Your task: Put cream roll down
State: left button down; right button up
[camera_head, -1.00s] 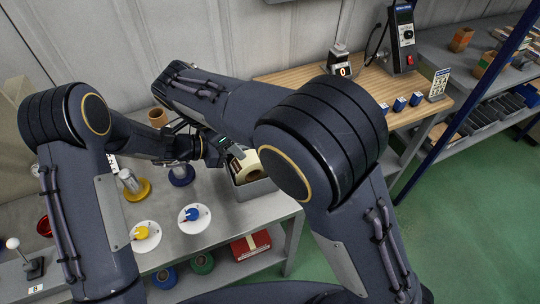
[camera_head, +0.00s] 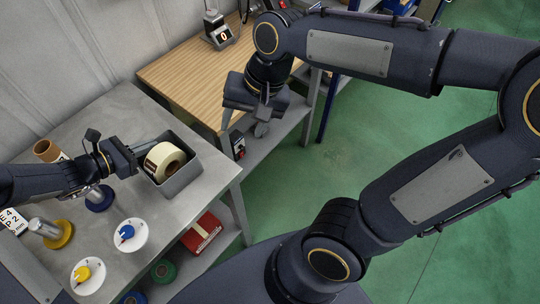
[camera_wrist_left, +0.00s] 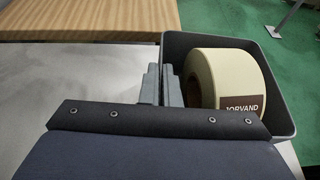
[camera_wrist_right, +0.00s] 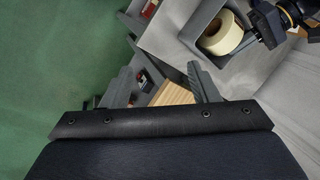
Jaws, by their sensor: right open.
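The cream roll (camera_head: 165,161) with a brown label rests inside a grey open bin (camera_head: 187,176) on the grey table. In the left wrist view the roll (camera_wrist_left: 221,78) stands on its rim in the bin (camera_wrist_left: 285,125). My left gripper (camera_head: 134,160) is at the bin's left side, its fingers close together (camera_wrist_left: 163,85) with the bin wall apparently between them; the contact is partly hidden. My right gripper (camera_head: 246,132) is open and empty, right of the bin and apart from it. The roll also shows in the right wrist view (camera_wrist_right: 222,35).
A wooden-topped bench (camera_head: 185,72) stands behind the bin. White discs with a blue knob (camera_head: 127,232) and a yellow knob (camera_head: 84,274) lie on the table. A brown cup (camera_head: 47,150) is at the back left. A red box (camera_head: 201,232) sits on the lower shelf. Green floor is open at right.

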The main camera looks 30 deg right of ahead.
jog(key=s+d+f+n+t, duration=0.2)
jog(key=s+d+n+t, duration=0.1)
jog(key=s, duration=0.7)
jog(key=shift+s+f+n+t, duration=0.25)
jog(key=shift+n+t, duration=0.25)
jog(key=shift+n, duration=0.3)
pick_arm(q)
jog(key=c, duration=1.6)
grip_release()
